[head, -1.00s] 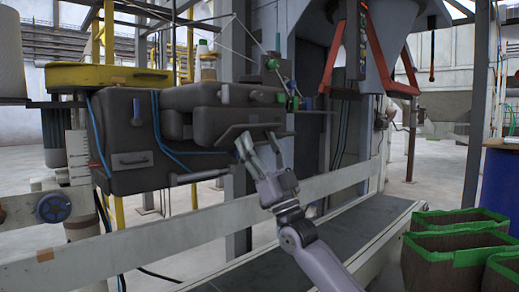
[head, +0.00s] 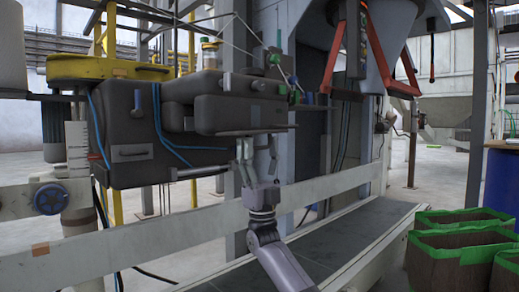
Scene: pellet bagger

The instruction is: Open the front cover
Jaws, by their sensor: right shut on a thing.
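The front cover (head: 238,113) is a dark grey block on the front of the dark machine head (head: 128,140), in the middle of the head view. A thin dark lip runs along its lower edge. My right gripper (head: 257,150) reaches up from below, its fingers at this lower edge. It is shut on the front cover, though the exact contact is partly hidden under the edge. My left gripper is not in view.
A pale rail (head: 330,187) and a dark conveyor belt (head: 330,235) run below the machine head. Brown bags with green rims (head: 465,219) stand at the right, near a blue drum (head: 502,180). A blue knob (head: 50,199) is at the left.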

